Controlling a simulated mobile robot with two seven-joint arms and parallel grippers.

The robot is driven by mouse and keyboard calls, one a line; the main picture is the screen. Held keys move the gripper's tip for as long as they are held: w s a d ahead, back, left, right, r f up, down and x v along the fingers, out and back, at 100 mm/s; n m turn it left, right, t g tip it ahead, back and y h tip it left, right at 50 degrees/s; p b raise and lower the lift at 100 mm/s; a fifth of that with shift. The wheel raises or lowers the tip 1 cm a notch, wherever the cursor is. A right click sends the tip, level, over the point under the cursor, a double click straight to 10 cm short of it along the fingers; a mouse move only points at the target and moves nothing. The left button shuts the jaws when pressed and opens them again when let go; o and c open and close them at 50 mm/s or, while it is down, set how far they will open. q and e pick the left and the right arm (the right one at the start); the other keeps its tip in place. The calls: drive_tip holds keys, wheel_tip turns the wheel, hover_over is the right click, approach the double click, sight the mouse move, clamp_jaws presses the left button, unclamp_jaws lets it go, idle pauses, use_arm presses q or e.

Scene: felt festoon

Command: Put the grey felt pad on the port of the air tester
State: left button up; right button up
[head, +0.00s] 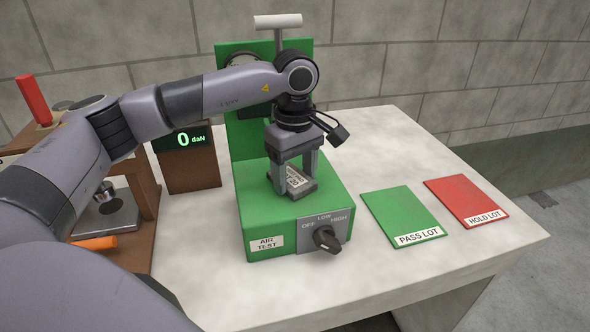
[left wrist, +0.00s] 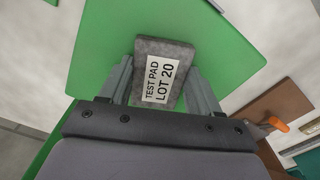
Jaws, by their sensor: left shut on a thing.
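The grey felt pad (head: 299,186) has a white label reading TEST PAD LOT 20; the label is plain in the left wrist view (left wrist: 163,75). My left gripper (head: 296,180) is shut on the pad by its sides, fingers pointing down. The pad is at or just above the top of the green air tester (head: 252,195); I cannot tell whether it touches. The port is not visible; the pad and gripper cover that part of the top. The tester's front has a black knob (head: 327,239) with OFF, LOW and HIGH marks. My right gripper is not in view.
A green PASS LOT mat (head: 402,212) and a red HOLD LOT mat (head: 464,197) lie at the right of the pale table (head: 375,285). A T-handle (head: 278,21) rises behind my arm.

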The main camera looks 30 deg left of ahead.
sight(295, 179)
use_arm(q)
drive_tip(key=shift+f, duration=0.1)
drive_tip(key=o, duration=1)
drive_tip(key=shift+o, duration=0.2)
wheel_tip(295, 179, up, 12)
drive_tip(key=shift+b, duration=0.3)
